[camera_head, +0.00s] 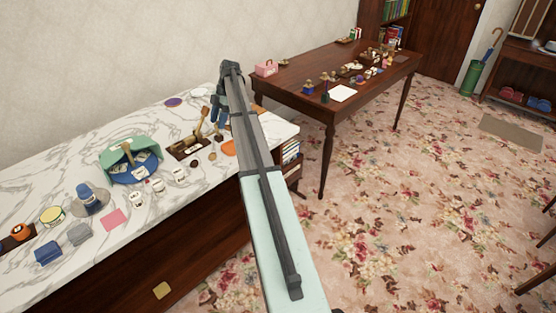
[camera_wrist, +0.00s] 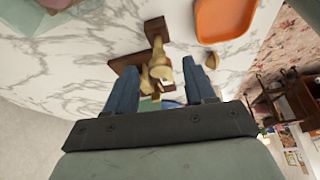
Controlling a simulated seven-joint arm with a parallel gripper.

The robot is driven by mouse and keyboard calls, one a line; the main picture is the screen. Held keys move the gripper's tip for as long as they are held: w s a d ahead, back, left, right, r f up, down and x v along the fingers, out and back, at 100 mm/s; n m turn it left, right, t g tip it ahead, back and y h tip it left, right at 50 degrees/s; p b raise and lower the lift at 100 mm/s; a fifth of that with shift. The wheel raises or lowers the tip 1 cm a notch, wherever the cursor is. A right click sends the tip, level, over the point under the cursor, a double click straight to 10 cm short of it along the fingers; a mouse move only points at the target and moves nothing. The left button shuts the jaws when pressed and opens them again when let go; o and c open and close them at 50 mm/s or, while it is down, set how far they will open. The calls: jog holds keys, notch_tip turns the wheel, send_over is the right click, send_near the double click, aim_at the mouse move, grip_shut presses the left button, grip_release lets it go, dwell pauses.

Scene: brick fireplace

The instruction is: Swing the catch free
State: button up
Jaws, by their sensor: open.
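A dark brown wooden piece (camera_head: 186,149) lies on the marble counter (camera_head: 60,190) in the head view, with a tan, upright lever-like part (camera_head: 200,126) on it, which may be the catch. In the wrist view the brown wood (camera_wrist: 126,62) and the tan part (camera_wrist: 161,66) show between and beyond my fingers. My gripper (camera_wrist: 159,70) is open, its blue fingers on either side of the tan part in the picture. I cannot tell whether they touch it. In the head view my gripper (camera_head: 218,108) is partly hidden by my arm, just behind the wooden piece.
An orange tray (camera_wrist: 224,20) lies close by on the counter. A wooden table (camera_head: 300,75) with small items stands behind at right.

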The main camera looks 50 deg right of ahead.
jog(key=m+t, duration=0.1)
jog(key=m, duration=0.3)
jog(key=shift+s+a+m+t+h, duration=0.1)
jog(key=shift+s+m+t+h, duration=0.2)
jog(key=shift+s+m+t, duration=0.1)
jog(key=m+h, duration=0.1)
jog(key=m, duration=0.2)
jog(key=shift+s+a+m+t, duration=0.1)
jog(key=shift+m+t, duration=0.2)
jog(key=shift+t, duration=0.1)
jog(key=m, duration=0.2)
jog(key=m+t+h, duration=0.1)
jog(key=m, duration=0.2)
jog(key=shift+s+a+h, duration=0.1)
jog(key=shift+a+h, duration=0.1)
jog(key=shift+h, duration=0.1)
jog(key=shift+s+d+r, duration=0.1)
jog(key=shift+r, duration=0.25)
jog(key=v, duration=1.3)
jog(key=s+d+f+m+g+h, duration=0.3)
jog(key=s+d+f+m+h, duration=0.35)
jog(key=s+d+f, duration=0.95)
jog(key=s+a+f, duration=0.1)
jog(key=a+f, duration=0.4)
jog(key=f, duration=0.6)
jog(key=shift+s+a+f+m, duration=0.3)
jog(key=shift+a+m, duration=0.1)
jog(key=shift+m, duration=0.05)
